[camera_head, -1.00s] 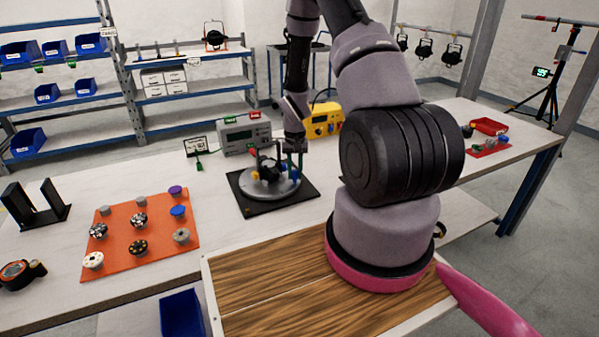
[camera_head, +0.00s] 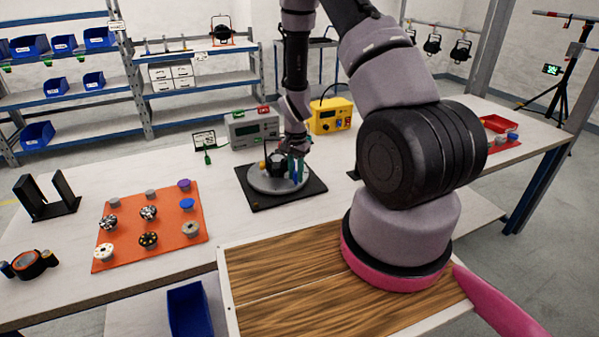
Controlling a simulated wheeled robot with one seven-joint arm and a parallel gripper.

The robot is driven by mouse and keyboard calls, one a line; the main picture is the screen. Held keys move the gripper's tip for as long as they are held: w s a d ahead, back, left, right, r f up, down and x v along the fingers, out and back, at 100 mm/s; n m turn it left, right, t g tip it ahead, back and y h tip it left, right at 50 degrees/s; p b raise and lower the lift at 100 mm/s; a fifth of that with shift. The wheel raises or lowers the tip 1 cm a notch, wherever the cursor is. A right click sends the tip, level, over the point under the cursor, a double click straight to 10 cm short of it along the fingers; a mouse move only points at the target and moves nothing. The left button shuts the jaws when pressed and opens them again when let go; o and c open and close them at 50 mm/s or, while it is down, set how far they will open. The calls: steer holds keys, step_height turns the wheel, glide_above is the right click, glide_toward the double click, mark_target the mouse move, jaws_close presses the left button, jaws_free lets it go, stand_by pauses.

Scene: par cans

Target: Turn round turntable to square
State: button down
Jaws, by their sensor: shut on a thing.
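The round turntable (camera_head: 262,184) is a grey disc on a black square base (camera_head: 256,202) on the white workbench. A dark par can with yellow and blue knobs stands on the disc and is partly hidden. My gripper (camera_head: 297,172) reaches down from above at the disc's right side, its greenish fingers beside the par can. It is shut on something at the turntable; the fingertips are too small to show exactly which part.
An orange mat (camera_head: 152,235) with several round parts lies left of the turntable. A grey meter (camera_head: 252,128) and a yellow power supply (camera_head: 330,115) stand behind it. A black stand (camera_head: 47,197) and tape roll (camera_head: 30,264) sit far left.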

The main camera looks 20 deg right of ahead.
mark_target(266, 187)
steer(key=shift+s+a+m, duration=0.2)
steer(key=shift+a+m, duration=0.5)
steer(key=shift+m, duration=0.15)
steer(key=shift+s+a+m, duration=0.15)
steer(key=shift+a+m, duration=0.55)
steer(key=shift+m, duration=0.15)
steer(key=shift+a+m, duration=1.35)
steer(key=shift+m, duration=0.35)
steer(key=shift+w+a+m, duration=0.2)
steer(key=shift+a+m, duration=0.35)
steer(key=shift+m, duration=0.15)
steer(key=shift+w+a+m, duration=0.2)
steer(key=shift+a+m, duration=0.35)
steer(key=shift+m, duration=0.15)
steer(key=shift+w+a+m, duration=0.35)
steer(key=shift+a+m, duration=0.2)
steer(key=shift+m, duration=0.25)
steer(key=shift+w+a+m, duration=0.35)
steer(key=shift+a+m, duration=0.15)
steer(key=shift+m, duration=0.3)
steer(key=shift+a, duration=0.1)
steer(key=c, duration=0.7)
jaws_free()
